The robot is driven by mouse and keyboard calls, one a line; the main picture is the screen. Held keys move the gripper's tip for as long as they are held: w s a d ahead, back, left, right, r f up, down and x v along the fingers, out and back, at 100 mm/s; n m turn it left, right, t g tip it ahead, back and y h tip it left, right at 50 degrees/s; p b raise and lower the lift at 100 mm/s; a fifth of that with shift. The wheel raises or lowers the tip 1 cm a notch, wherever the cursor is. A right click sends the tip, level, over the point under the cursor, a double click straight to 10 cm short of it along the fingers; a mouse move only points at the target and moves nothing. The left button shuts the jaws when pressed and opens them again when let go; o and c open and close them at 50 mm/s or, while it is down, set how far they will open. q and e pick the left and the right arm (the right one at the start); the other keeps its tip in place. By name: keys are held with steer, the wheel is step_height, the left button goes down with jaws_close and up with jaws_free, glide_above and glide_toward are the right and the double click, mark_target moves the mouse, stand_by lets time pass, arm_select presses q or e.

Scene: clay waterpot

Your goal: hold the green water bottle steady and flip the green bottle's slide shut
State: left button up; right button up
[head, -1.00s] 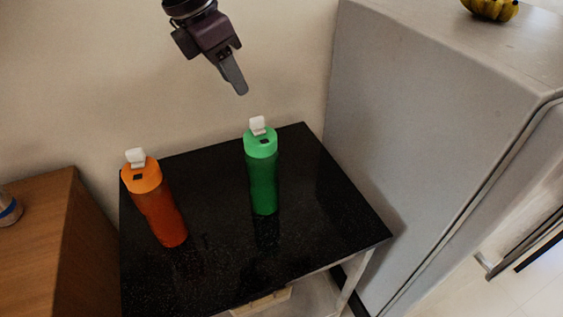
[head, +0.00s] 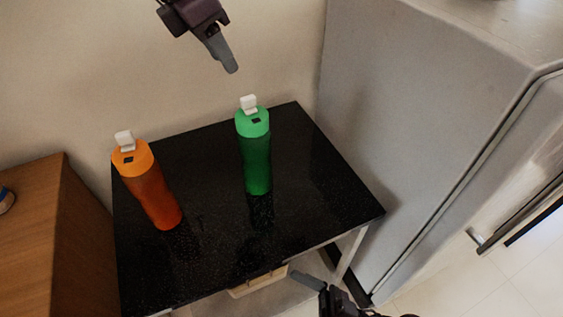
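The green water bottle (head: 257,158) stands upright on the black table (head: 320,190). Its white slide (head: 248,103) sticks up from the green lid, raised. My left gripper (head: 231,66) hangs above and slightly left of the green bottle, apart from it. Its fingers are seen edge-on and overlap, so I cannot tell the gap between them. My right gripper (head: 297,277) shows at the bottom, beyond the table's front edge, far from the bottle. Only one finger of it shows clearly, and it touches no bottle.
An orange bottle (head: 154,192) with a raised white slide stands to the left on the same table. A wooden cabinet (head: 35,240) is at far left. A tall grey fridge (head: 400,140) stands close on the right. The table between the bottles is clear.

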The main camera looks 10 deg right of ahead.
mark_target(269, 157)
steer(key=w+a+r+n+g, duration=0.1)
steer(key=w+r+n+g, duration=0.3)
steer(key=w+r+n, duration=0.8)
steer(key=w+m+t+h, duration=0.1)
steer(key=w+m+h, duration=0.1)
steer(key=w+m, duration=0.1)
steer(key=w+m+t+h, duration=0.2)
steer(key=w+m, duration=0.1)
steer(key=w, duration=0.2)
steer(key=w+m+t+h, duration=0.1)
steer(key=w+m+h, duration=0.1)
steer(key=w+m, duration=0.1)
steer(key=shift+w+a+f+t+h, duration=0.15)
steer(key=shift+w+t+h, duration=0.25)
steer(key=shift+w, duration=0.4)
steer(key=shift+w+f+m, duration=0.25)
steer(key=shift+w+m, duration=0.1)
steer(key=shift+m, duration=0.05)
steer(key=shift+w+a+h, duration=0.1)
steer(key=shift+w+h, duration=0.15)
steer(key=shift+h, duration=0.05)
steer(key=x, duration=0.7)
steer(key=shift+a, duration=0.15)
